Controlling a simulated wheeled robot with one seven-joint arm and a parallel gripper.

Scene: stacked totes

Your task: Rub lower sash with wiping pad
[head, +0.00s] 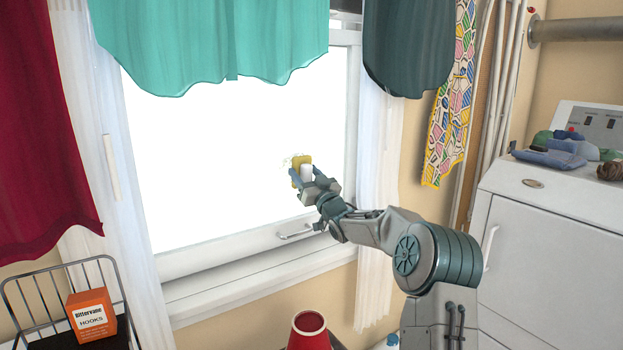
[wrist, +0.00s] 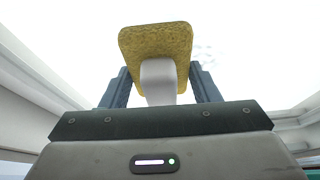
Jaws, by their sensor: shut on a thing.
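The wiping pad (head: 303,164) is a yellow sponge with a white grip, in front of the bright pane of the lower sash (head: 230,248). My gripper (head: 307,178) is shut on the pad's white grip. In the wrist view the yellow pad (wrist: 155,42) stands out beyond the fingers of my gripper (wrist: 158,88), its face turned toward the glass. Faint pale smudges (wrist: 207,58) show on the pane beside the pad; they are hard to make out. I cannot tell whether the pad touches the glass.
A sash handle (head: 295,231) is on the bottom rail below my gripper. Teal and dark cloths (head: 210,40) hang over the window top. A white machine (head: 545,230) stands at right. A wire rack with an orange box (head: 91,312) and a red container (head: 309,330) are below.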

